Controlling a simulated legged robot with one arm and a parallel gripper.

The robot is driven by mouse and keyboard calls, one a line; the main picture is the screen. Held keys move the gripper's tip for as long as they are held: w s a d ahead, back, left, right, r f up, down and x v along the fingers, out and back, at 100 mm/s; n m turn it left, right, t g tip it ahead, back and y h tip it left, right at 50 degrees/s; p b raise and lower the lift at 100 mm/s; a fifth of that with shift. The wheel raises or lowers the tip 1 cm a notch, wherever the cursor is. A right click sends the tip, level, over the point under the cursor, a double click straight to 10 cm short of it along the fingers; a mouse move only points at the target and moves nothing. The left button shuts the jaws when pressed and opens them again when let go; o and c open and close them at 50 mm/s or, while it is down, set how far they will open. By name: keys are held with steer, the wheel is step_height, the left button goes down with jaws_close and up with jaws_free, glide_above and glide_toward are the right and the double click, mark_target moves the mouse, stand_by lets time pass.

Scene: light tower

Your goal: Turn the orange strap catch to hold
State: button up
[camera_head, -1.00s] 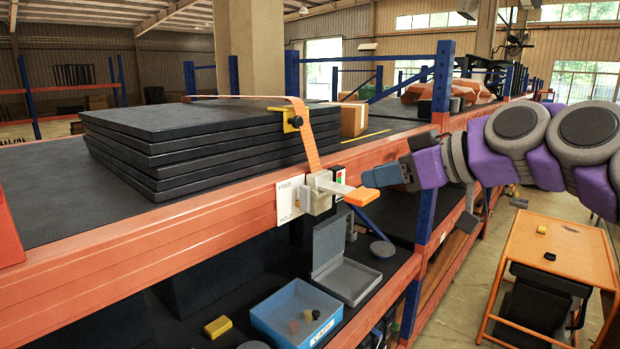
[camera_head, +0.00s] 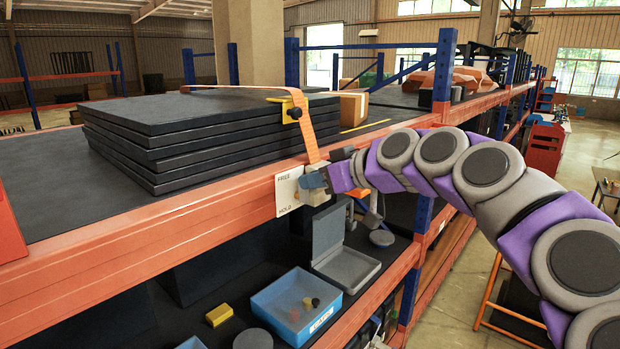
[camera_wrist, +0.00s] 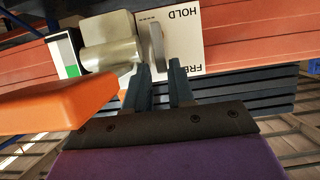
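The orange strap (camera_head: 306,135) runs over a stack of black slabs and down to the catch on the shelf beam. In the head view my gripper (camera_head: 313,182) covers most of the catch. In the wrist view the catch has a metal body (camera_wrist: 110,50), a broad orange handle (camera_wrist: 55,105) sticking out at left, and a thin grey tab (camera_wrist: 157,45). Behind it is a white plate (camera_wrist: 188,40) marked HOLD and FREE, upside down there. My gripper (camera_wrist: 159,66) has its fingers apart, by the tab's lower end. I cannot tell whether they touch it.
The black slabs (camera_head: 200,135) lie on the upper shelf, with a yellow bracket (camera_head: 293,106) at their corner. Below are a blue bin (camera_head: 290,308), an open grey box (camera_head: 345,265) and a yellow block (camera_head: 219,315). A blue upright (camera_head: 420,225) stands right of the catch.

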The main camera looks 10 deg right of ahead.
steer(key=shift+x, duration=0.8)
steer(key=shift+a, duration=0.1)
jaws_close()
